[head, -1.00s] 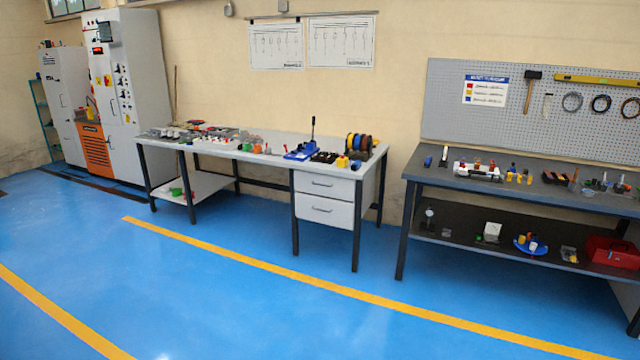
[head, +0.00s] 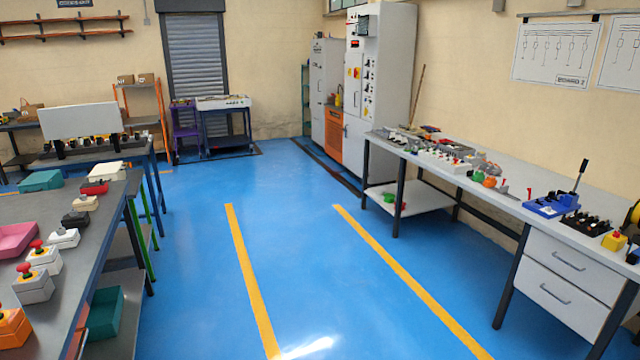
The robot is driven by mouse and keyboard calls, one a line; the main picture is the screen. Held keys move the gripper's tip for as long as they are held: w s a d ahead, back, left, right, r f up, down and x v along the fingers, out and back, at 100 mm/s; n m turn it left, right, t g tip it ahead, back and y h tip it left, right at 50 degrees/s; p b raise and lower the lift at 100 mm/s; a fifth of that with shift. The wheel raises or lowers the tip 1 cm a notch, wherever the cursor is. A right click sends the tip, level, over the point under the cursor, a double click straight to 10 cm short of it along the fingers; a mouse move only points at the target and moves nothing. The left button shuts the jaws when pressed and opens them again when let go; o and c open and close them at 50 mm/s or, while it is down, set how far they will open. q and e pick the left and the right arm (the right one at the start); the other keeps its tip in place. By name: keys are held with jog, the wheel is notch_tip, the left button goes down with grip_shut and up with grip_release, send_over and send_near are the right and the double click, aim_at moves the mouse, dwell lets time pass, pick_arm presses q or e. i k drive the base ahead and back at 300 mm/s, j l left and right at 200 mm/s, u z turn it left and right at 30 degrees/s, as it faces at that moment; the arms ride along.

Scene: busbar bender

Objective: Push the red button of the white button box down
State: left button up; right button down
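Several small button boxes stand in a row on the dark-topped bench at the left. More small white boxes with red parts (head: 452,163) stand on the long bench at the right, too small to make out well. I cannot tell which of these is the task's white button box. Neither of my grippers shows in the view.
An orange box with a red button (head: 12,328) and a pink tray (head: 14,241) are on the left bench (head: 85,258). The right bench (head: 500,198) holds a blue lever tool (head: 553,205). Blue floor with yellow lines (head: 250,275) lies clear between the benches.

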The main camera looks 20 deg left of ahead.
aim_at(36, 244)
jog(key=i+j+u, duration=0.2)
jog(key=i+u, duration=0.2)
jog(key=i+j+u, duration=0.1)
jog(key=i+u, duration=0.7)
jog(key=i+l+u, duration=0.1)
jog(key=i+u, duration=0.5)
jog(key=u, duration=0.2)
jog(key=i+u, duration=0.25)
jog(key=u, duration=0.15)
jog(key=i+l+u, duration=0.2)
jog(key=u, duration=0.25)
jog(key=i+l+u, duration=0.2)
jog(key=u, duration=0.2)
jog(key=i+l+u, duration=0.2)
jog(key=u, duration=0.25)
jog(key=l, duration=0.1)
